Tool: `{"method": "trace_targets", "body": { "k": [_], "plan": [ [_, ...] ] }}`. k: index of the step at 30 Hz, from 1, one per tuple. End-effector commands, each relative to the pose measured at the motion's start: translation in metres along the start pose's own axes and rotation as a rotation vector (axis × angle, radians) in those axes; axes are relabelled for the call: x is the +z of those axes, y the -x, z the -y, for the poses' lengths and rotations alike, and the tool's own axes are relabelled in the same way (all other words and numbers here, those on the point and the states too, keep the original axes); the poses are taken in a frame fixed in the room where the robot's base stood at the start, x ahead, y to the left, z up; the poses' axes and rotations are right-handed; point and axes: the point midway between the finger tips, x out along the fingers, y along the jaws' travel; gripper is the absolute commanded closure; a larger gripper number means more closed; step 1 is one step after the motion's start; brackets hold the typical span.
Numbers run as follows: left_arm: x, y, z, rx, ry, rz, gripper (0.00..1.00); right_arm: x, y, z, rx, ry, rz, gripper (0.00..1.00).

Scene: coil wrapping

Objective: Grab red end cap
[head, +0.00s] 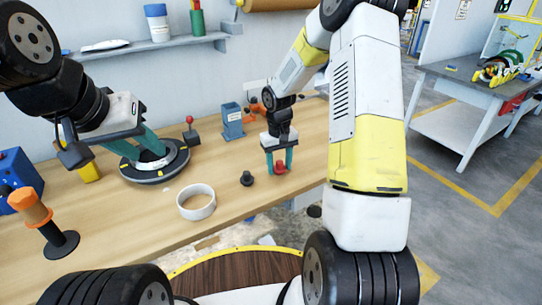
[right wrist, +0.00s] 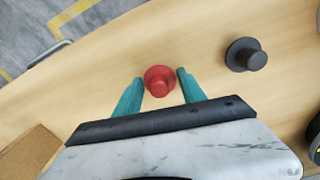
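The red end cap (head: 280,167) stands on the wooden table near its front edge. In the right wrist view the red cap (right wrist: 159,80) sits between the tips of my right gripper's teal fingers. My right gripper (head: 280,163) points down over it. Its fingers (right wrist: 160,82) are apart, with a narrow gap on each side of the cap. My left gripper (head: 154,152) is low over a black round turntable (head: 155,174) at the left. Whether its teal fingers hold anything is not clear.
A black end cap (head: 247,178) stands left of the red one, and also shows in the right wrist view (right wrist: 246,54). A white ring (head: 196,202) lies further left. An orange-handled tool (head: 30,207) and a blue holder (head: 232,121) stand on the table.

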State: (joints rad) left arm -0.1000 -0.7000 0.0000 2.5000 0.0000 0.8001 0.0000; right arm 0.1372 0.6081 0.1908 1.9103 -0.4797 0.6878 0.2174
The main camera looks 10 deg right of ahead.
Motion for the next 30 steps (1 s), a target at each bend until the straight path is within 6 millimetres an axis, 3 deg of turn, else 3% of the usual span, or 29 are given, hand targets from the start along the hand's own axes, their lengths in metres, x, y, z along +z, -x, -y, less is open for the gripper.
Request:
{"method": "trace_targets", "body": {
  "k": [1, 6, 17, 25, 30],
  "plan": [
    [0.0, 0.0, 0.0, 0.0, 0.0, 0.0, 0.64, 0.0, 0.0, 0.0, 0.0, 0.0, 0.0, 0.64],
    [0.0, 0.0, 0.0, 0.0, 0.0, 0.0, 0.64, 0.0, 0.0, 0.0, 0.0, 0.0, 0.0, 0.96],
    [0.0, 0.0, 0.0, 0.0, 0.0, 0.0, 0.64, 0.0, 0.005, 0.0, 0.001, 0.001, 0.0, 0.96],
    [0.0, 0.0, 0.0, 0.0, 0.0, 0.0, 0.64, -0.001, 0.037, -0.001, 0.001, 0.0, -0.005, 0.96],
    [0.0, 0.0, 0.0, 0.0, 0.0, 0.0, 0.64, 0.032, 0.041, 0.016, 0.001, 0.003, 0.0, 0.96]
  ]
}}
